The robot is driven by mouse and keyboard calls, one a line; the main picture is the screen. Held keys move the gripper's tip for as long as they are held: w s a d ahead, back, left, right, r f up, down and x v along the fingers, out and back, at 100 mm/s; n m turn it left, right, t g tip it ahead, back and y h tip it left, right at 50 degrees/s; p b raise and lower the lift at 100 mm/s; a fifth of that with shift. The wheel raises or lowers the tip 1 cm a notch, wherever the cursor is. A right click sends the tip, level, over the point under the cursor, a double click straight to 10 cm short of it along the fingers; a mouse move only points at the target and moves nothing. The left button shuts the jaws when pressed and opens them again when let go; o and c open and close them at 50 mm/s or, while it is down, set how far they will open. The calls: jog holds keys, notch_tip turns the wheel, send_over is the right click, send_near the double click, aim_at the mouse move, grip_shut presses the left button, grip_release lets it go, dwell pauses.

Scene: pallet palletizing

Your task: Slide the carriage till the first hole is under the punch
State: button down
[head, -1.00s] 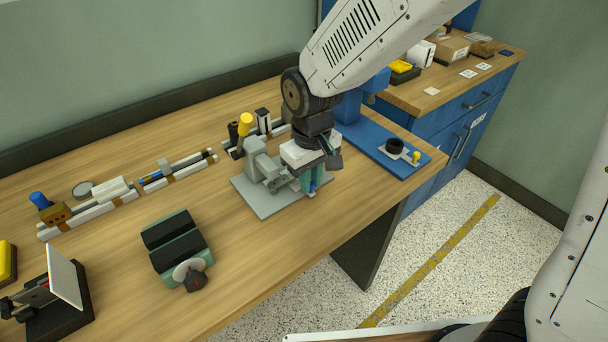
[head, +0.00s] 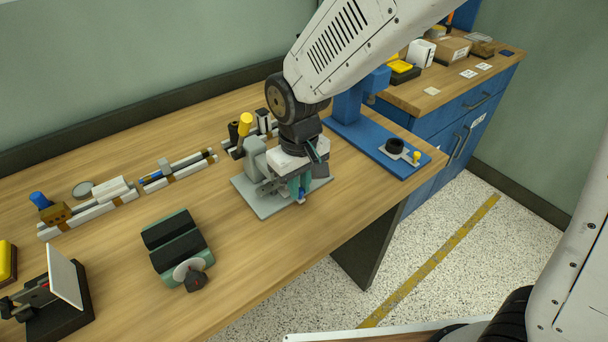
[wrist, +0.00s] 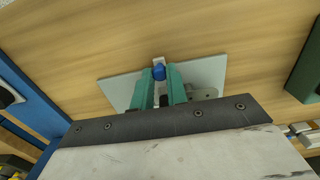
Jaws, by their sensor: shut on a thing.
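My gripper (head: 299,188) is at the front right of the punch, pointing down. Its teal fingers are shut on the carriage's blue knob (wrist: 159,72), which also shows low between the fingers in the head view (head: 301,194). The grey base plate (wrist: 207,73) shows behind the fingers in the wrist view. The rest of the carriage, its holes and the punch tip are hidden by my gripper, so their alignment cannot be told.
A green vise-like block (head: 176,243) stands to the left. A blue-based press (head: 362,145) is close on the right. Racks with small parts (head: 180,168) line the back. The table's front edge is near the plate.

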jog(key=c, duration=1.3)
grip_release()
jog(key=shift+r, duration=0.1)
jog(key=shift+r, duration=2.4)
jog(key=s+d+r+m, duration=0.2)
jog(key=s+d, duration=0.3)
jog(key=d, duration=0.3)
jog(key=s+d+r+m+t, duration=0.1)
jog(key=s+d+r+m, duration=0.1)
jog(key=s+d+r, duration=0.3)
jog(key=s+d+r+m, duration=0.2)
jog(key=s+d+r, duration=0.2)
jog(key=s+d, duration=0.3)
jog(key=shift+s+d+r+m, duration=0.1)
jog(key=shift+s+d+m, duration=0.1)
jog(key=shift+d, duration=1)
jog(key=shift+s+d+m, duration=0.1)
jog(key=shift+d+m, duration=0.1)
jog(key=shift+d, duration=1)
